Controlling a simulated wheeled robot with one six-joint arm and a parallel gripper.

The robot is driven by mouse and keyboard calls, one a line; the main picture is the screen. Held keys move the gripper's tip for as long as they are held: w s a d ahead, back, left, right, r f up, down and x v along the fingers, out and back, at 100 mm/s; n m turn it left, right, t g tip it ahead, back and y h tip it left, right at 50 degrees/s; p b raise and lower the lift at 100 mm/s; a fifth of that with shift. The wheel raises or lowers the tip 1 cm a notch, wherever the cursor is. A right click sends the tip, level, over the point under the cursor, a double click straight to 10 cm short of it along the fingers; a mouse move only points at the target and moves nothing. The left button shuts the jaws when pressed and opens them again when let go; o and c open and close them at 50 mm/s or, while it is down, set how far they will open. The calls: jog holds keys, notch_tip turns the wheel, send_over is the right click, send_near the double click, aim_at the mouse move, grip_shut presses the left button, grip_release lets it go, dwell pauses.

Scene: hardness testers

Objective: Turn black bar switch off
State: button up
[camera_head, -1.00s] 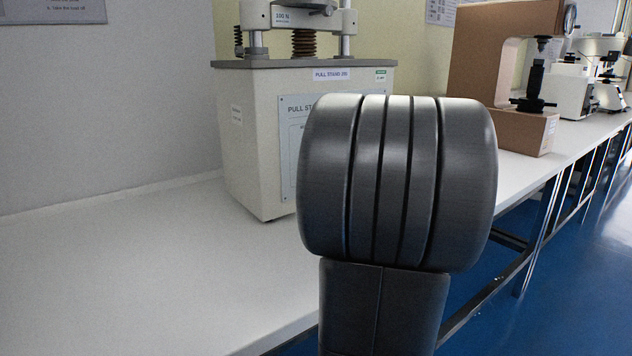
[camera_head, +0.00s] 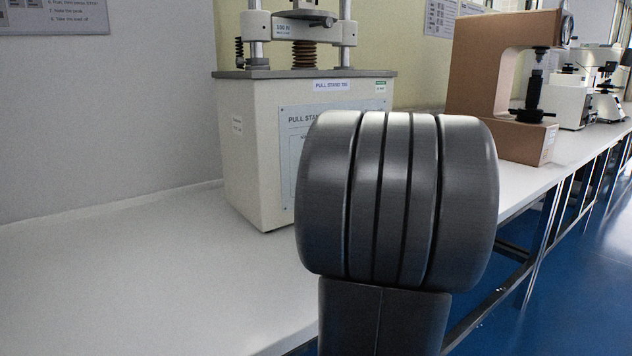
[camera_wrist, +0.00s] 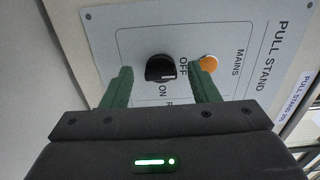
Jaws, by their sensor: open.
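The black bar switch (camera_wrist: 159,69) shows in the wrist view as a dark knob with a small white mark, on the grey panel (camera_wrist: 112,32) of the pull stand. The words OFF and ON are printed beside it; I cannot tell clearly which one the mark points to. My gripper (camera_wrist: 163,71) is open, its two green fingers reaching toward the panel on either side of the switch. I cannot tell whether they touch it. In the head view the pull stand (camera_head: 250,150) stands on the bench, its switch hidden behind my arm.
An orange lamp (camera_wrist: 208,63) sits beside the right finger, near the word MAINS. The white bench (camera_head: 120,265) is clear left of the pull stand. A brown tester (camera_head: 480,75) and white instruments (camera_head: 575,105) stand farther right. Blue floor (camera_head: 580,290) lies beyond the bench.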

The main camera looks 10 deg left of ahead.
jog(key=p+v, duration=0.2)
jog(key=v, duration=1.1)
jog(key=shift+s+d, duration=0.25)
jog(key=b+x, duration=0.2)
jog(key=x, duration=1.1)
jog(key=shift+w+a, duration=0.3)
